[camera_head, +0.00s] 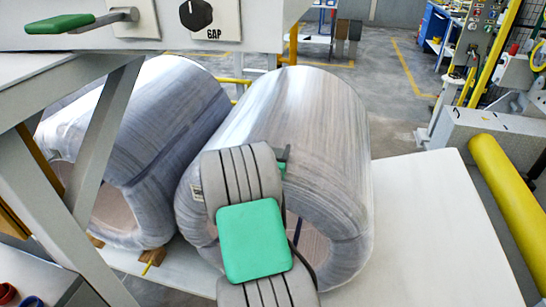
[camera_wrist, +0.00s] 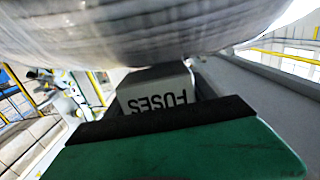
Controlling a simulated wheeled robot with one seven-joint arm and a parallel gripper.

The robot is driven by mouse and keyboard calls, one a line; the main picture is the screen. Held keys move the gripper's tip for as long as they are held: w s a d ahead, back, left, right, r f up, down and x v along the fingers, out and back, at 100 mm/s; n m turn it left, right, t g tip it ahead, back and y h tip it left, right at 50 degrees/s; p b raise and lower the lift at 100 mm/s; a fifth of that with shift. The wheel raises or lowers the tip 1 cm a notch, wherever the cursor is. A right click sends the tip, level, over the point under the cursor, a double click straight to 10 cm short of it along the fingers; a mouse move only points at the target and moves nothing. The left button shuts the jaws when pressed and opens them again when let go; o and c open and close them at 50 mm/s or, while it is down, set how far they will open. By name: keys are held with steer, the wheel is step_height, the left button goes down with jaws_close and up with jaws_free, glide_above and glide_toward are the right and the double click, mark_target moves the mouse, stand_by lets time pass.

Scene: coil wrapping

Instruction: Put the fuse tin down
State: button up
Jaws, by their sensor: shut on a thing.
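The fuse tin (camera_wrist: 157,92) is a grey-white box with dark "FUSES" lettering, seen upside down at the middle of the wrist view. My gripper (camera_wrist: 150,100) is shut on it. The large wrapped coil (camera_wrist: 130,30) fills the top of the wrist view, close above the tin. In the head view my arm reaches down in front of this right coil (camera_head: 310,120). The tin cannot be made out there, and what lies directly under it is unclear.
A second wrapped coil (camera_head: 160,130) stands at left, behind a grey frame (camera_head: 45,200). A pale flat surface (camera_head: 430,220) at right is clear. A yellow roller (camera_head: 505,200) borders it. A panel with a green-handled lever (camera_head: 85,22) and a GAP knob (camera_head: 196,14) overhangs the top left.

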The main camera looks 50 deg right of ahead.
steer(key=shift+r, duration=0.1)
steer(key=c, duration=0.9)
